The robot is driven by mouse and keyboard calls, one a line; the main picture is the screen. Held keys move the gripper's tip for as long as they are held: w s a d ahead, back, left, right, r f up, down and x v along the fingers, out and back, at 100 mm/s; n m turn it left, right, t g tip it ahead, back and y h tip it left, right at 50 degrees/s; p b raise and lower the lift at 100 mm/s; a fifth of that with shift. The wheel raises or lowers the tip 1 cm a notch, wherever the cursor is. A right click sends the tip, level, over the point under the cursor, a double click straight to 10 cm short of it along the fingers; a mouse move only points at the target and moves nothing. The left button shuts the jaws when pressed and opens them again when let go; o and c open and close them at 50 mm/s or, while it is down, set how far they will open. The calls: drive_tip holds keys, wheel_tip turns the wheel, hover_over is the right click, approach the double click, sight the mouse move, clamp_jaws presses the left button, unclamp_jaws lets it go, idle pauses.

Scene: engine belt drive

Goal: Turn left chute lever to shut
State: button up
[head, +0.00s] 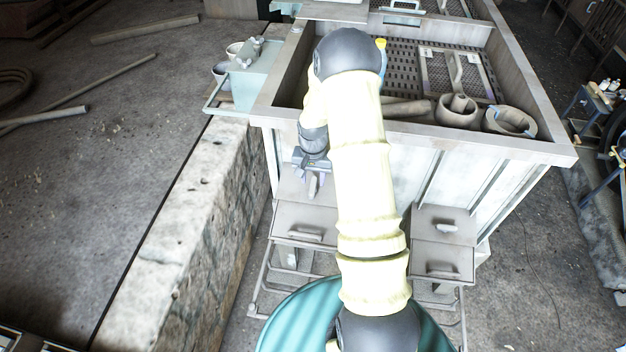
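A large pale metal bin (420,135) stands ahead of me, with two chutes low on its near side. The left chute (290,215) has a small pale handle (305,235) on its lower front. A short pale upright piece, perhaps the left chute lever (314,187), shows just below my gripper (312,172). My gripper points down in front of the bin wall, above the left chute. It is small and dark here, and whether its fingers touch or enclose that piece is unclear. My arm hides the middle of the bin front.
The right chute (442,240) has two small handles and stands right of my arm. A rough stone ledge (190,210) runs along the left, close to the left chute. A pale box (255,75) hangs by the bin's left corner. Round parts (510,121) lie inside the bin.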

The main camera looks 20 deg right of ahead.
sight(313, 189)
drive_tip(key=shift+f, duration=1.25)
clamp_jaws()
